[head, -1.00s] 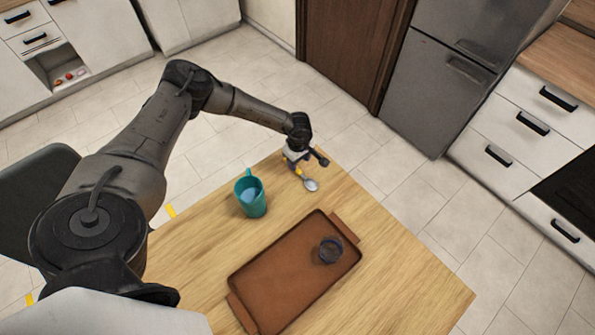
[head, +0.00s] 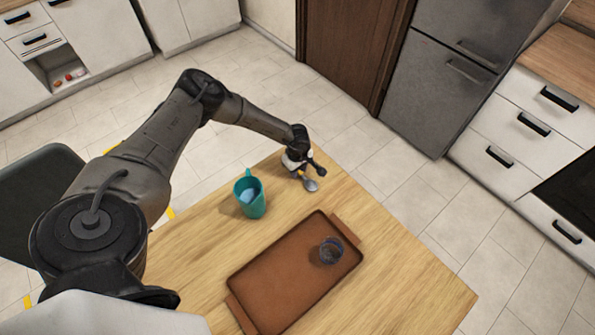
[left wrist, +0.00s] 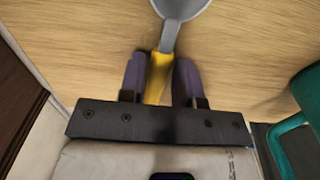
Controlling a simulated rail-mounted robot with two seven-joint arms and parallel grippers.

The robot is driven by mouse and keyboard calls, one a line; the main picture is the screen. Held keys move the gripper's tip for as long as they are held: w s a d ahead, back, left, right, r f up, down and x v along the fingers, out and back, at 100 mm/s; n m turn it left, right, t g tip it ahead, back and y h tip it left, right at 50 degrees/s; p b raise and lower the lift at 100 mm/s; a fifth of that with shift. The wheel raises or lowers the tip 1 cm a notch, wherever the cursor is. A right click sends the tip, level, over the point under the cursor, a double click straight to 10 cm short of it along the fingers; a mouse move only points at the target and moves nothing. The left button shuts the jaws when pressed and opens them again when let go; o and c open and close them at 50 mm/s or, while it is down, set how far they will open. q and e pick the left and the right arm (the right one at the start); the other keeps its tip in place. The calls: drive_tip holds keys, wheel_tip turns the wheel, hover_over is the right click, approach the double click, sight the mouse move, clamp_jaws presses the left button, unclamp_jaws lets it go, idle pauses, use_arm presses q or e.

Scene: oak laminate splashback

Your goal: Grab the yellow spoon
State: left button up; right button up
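The yellow spoon has a grey bowl (head: 311,186) and a yellow handle (left wrist: 158,76). It lies near the far corner of the wooden table. My left gripper (head: 305,174) is low over the handle, and the bowl sticks out past it in the head view. In the left wrist view, the purple fingers of my left gripper (left wrist: 161,72) stand on either side of the handle, with narrow gaps still showing. They look open around it, not pressed on it. The lower part of the handle is hidden by the gripper. My right gripper is not in view.
A teal mug (head: 250,196) stands left of the spoon; its edge also shows in the left wrist view (left wrist: 297,135). A brown tray (head: 275,283) holds a small dark glass (head: 330,251). The table (head: 410,285) is clear to the right.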

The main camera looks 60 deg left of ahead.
use_arm(q)
clamp_jaws()
